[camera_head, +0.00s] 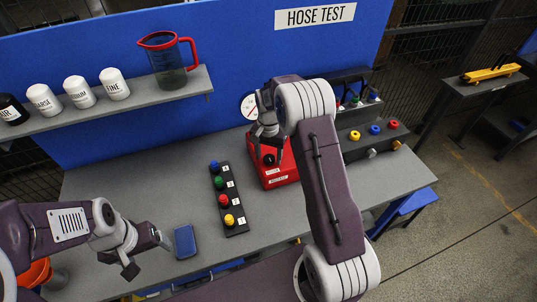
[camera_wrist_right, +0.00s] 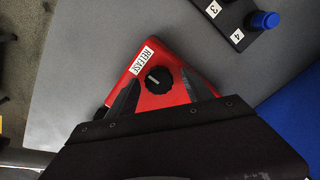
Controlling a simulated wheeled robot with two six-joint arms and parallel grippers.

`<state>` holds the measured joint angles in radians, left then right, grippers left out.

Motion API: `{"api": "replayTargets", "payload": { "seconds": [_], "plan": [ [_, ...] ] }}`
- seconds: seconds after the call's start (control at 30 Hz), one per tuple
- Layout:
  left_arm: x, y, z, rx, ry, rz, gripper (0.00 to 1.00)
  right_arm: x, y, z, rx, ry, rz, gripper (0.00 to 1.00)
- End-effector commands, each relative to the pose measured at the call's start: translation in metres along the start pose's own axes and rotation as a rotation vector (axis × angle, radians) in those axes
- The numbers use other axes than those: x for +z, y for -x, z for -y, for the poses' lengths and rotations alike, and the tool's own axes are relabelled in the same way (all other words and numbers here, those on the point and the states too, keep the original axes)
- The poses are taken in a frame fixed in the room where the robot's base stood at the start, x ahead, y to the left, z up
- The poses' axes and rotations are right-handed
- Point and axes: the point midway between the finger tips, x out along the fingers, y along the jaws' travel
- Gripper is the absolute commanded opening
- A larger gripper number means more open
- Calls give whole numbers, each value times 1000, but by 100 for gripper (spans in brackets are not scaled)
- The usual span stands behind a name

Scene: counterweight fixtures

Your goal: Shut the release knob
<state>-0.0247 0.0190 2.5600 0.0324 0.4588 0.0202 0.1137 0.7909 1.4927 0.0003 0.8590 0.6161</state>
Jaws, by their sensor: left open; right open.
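A black release knob (camera_wrist_right: 159,79) with a pale pointer mark sits on a red box (camera_wrist_right: 178,92). A white RELEASE label (camera_wrist_right: 142,60) lies beside it. In the head view the red box (camera_head: 280,174) stands on the grey bench, with a round gauge (camera_head: 250,106) behind it. My right gripper (camera_head: 266,150) is over the box, pointing down. In the right wrist view its open fingers (camera_wrist_right: 165,92) stand on either side of the knob. I cannot tell whether they touch it. My left gripper (camera_head: 148,256) is open and empty above the front left of the bench.
A black strip (camera_head: 231,204) with blue, green, red and yellow knobs lies left of the box. A blue flat block (camera_head: 185,241) lies near my left gripper. A shelf (camera_head: 125,99) holds a red-handled jug (camera_head: 170,62) and several bottles. The left rear bench is clear.

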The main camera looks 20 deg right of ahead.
Motion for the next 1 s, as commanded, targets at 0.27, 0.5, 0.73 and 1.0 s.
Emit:
{"api": "replayTargets", "payload": {
  "seconds": [0.27, 0.5, 0.73, 1.0],
  "plan": [
    [0, 0, 0, 0, 0, 0, 80, 0, 0, 0, 0, 0, -1, 37],
    [0, 0, 0, 0, 0, 0, 80, 0, 0, 0, 0, -1, 0, 0],
    [0, 2, 0, 0, 0, 0, 80, 0, 1, 0, 0, -42, 0, 0],
    [-1, 8, 0, 0, 0, 0, 80, 0, 2, 0, -1, -220, 0, 0]
  ]
}}
